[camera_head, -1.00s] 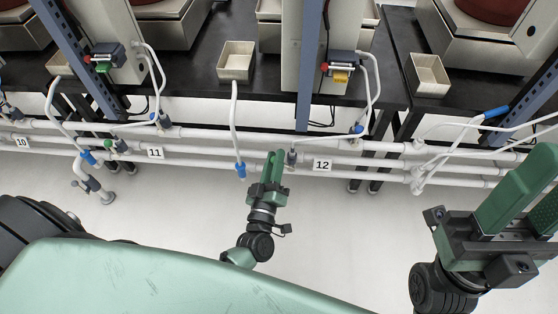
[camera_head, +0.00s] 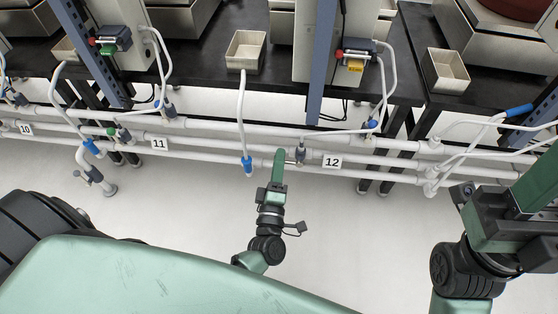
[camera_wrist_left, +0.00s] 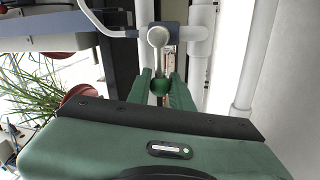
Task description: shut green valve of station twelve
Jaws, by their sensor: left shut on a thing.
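The station twelve label (camera_head: 332,161) is on the white pipes. Just left of it a grey valve body (camera_head: 299,152) sits on the pipe. My left gripper (camera_head: 279,158) reaches up to the pipes beside this valve, its fingers seen edge-on. In the left wrist view the green valve knob (camera_wrist_left: 161,85) lies between the fingertips of my left gripper (camera_wrist_left: 161,90), which is shut on it. The grey valve body (camera_wrist_left: 158,38) is just beyond. In the head view the knob is hidden behind the fingers. My right gripper (camera_head: 515,205) is at the right edge, partly cut off, away from the pipes.
Blue-tipped hose (camera_head: 246,165) hangs left of my left gripper. Station 11 label (camera_head: 159,144) and its green valve (camera_head: 112,132) are further left. A blue post (camera_head: 321,70) and black bench (camera_head: 215,88) stand behind. The floor in front is clear.

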